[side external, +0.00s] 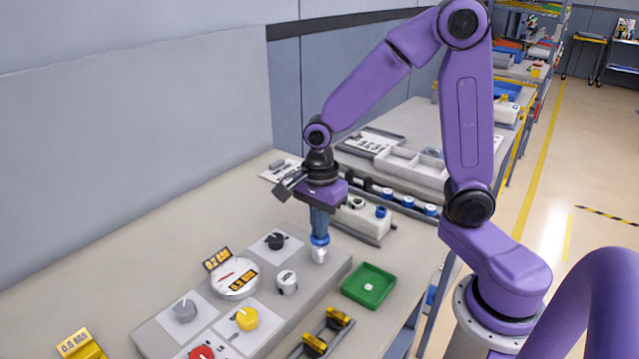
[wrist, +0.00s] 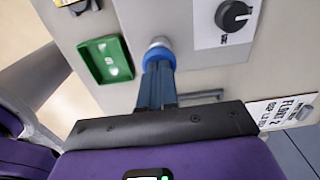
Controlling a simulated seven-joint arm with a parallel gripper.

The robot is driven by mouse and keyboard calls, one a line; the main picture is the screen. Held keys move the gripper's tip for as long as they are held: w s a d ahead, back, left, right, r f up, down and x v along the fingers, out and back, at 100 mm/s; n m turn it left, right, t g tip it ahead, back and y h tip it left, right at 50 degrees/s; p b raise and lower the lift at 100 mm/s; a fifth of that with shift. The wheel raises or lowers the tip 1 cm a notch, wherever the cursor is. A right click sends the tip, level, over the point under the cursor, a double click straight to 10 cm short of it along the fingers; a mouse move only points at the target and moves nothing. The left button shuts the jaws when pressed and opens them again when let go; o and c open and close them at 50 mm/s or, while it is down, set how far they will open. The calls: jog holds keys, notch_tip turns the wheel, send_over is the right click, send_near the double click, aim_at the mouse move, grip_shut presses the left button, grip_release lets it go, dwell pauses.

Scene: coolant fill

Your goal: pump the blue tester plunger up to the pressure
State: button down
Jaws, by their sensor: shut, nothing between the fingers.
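The blue tester plunger (side external: 320,240) stands upright on a silver base at the far right end of the grey panel. In the wrist view its blue cap (wrist: 157,58) shows just beyond my fingertips. My gripper (side external: 320,232) points down directly above the plunger, its fingers shut together with nothing between them. The fingertips (wrist: 157,70) are at or just over the cap; I cannot tell for sure whether they touch.
The panel also bears a black knob (side external: 275,241), a grey knob (side external: 185,311), a yellow knob (side external: 247,318), a red knob (side external: 201,353) and a white cap (side external: 287,282). A green tray (side external: 369,286) lies right of the panel.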

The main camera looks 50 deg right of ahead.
notch_tip(320, 180, up, 12)
jog(key=shift+r, duration=0.15)
dwell(1.8)
jog(key=shift+r, duration=1.3)
jog(key=shift+f, duration=0.1)
notch_tip(320, 180, down, 14)
jog(key=shift+r, duration=0.1)
